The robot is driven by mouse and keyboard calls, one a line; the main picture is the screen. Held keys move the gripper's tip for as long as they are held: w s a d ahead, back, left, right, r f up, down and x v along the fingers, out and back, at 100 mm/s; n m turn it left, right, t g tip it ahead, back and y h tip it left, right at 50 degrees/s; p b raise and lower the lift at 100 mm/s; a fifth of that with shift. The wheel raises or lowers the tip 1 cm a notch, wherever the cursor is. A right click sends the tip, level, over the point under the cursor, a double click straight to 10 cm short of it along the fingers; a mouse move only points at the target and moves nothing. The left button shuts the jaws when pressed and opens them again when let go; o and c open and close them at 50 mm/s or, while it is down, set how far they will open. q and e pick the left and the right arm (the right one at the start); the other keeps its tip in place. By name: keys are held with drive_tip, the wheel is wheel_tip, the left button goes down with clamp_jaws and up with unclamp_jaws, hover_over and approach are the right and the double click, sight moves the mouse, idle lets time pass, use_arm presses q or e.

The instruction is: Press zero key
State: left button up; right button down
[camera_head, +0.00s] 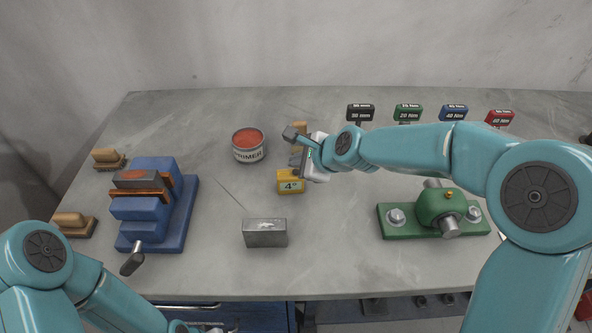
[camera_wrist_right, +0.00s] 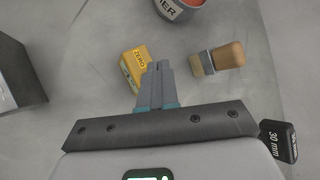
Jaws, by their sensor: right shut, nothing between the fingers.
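The yellow box with the zero key (camera_head: 290,182) sits near the middle of the table in the head view, with a small display reading about 4 on its front. In the right wrist view the yellow box (camera_wrist_right: 134,66) shows the word ZERO on its top, just left of the fingertips. My right gripper (camera_head: 298,160) is shut and empty, above and behind the box. Its fingers (camera_wrist_right: 158,66) point toward the box's right side; I cannot tell whether they touch it.
A primer can (camera_head: 248,146) stands left of the box, and a wood-handled brush (camera_wrist_right: 221,58) lies close by. A grey metal block (camera_head: 265,233) is in front. A blue vise (camera_head: 150,210) stands left, a green fixture (camera_head: 440,212) right. Several labelled tools line the back right.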

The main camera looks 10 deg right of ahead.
drive_tip(key=shift+f+b, duration=0.5)
drive_tip(key=shift+f, duration=0.35)
idle(0.7)
idle(0.4)
drive_tip(key=shift+r+p, duration=1.05)
drive_tip(key=shift+p, duration=0.05)
wheel_tip(320, 180, up, 6)
drive_tip(key=p, duration=0.6)
